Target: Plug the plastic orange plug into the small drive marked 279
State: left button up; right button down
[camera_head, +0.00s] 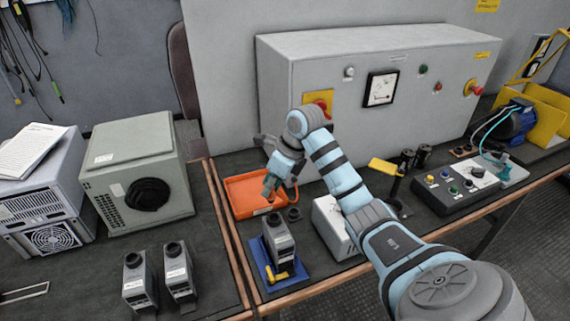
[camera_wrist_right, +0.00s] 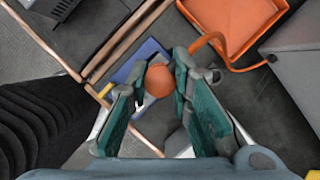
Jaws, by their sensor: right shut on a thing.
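My right gripper (camera_head: 270,186) is over the orange tray (camera_head: 243,192), above and behind the grey drive (camera_head: 282,240) on a blue mat (camera_head: 262,271). In the right wrist view, my right gripper (camera_wrist_right: 161,72) is shut on the orange plug (camera_wrist_right: 158,82), whose rounded end shows between the teal fingers. Two more small grey drives, one (camera_head: 138,283) beside the other (camera_head: 178,271), stand at the front left. The number 279 is not readable on any drive. My left gripper is not in view.
A white box (camera_head: 333,229) stands right of the blue mat. A large grey cabinet (camera_head: 350,130) closes off the back. A control box with buttons (camera_head: 455,192) sits at the right. A grey vented unit (camera_head: 135,170) stands at the left.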

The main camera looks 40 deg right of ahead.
aim_at(275, 197)
jog(key=shift+s, duration=0.45)
notch_tip(275, 197, down, 5)
jog(key=b, duration=0.3)
jog(key=shift+r+b, duration=0.15)
jog(key=shift+b, duration=0.25)
jog(key=shift+f, duration=0.3)
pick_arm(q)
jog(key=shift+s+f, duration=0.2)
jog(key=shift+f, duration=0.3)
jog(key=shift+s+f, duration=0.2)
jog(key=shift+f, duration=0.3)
pick_arm(e)
jog(key=shift+r, duration=0.1)
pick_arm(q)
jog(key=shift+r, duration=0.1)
pick_arm(e)
jog(key=shift+r, duration=0.1)
pick_arm(q)
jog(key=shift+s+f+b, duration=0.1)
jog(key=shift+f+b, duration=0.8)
jog(key=shift+b, duration=0.05)
pick_arm(e)
jog(key=shift+f, duration=1.3)
jog(key=c, duration=1.4)
grip_release()
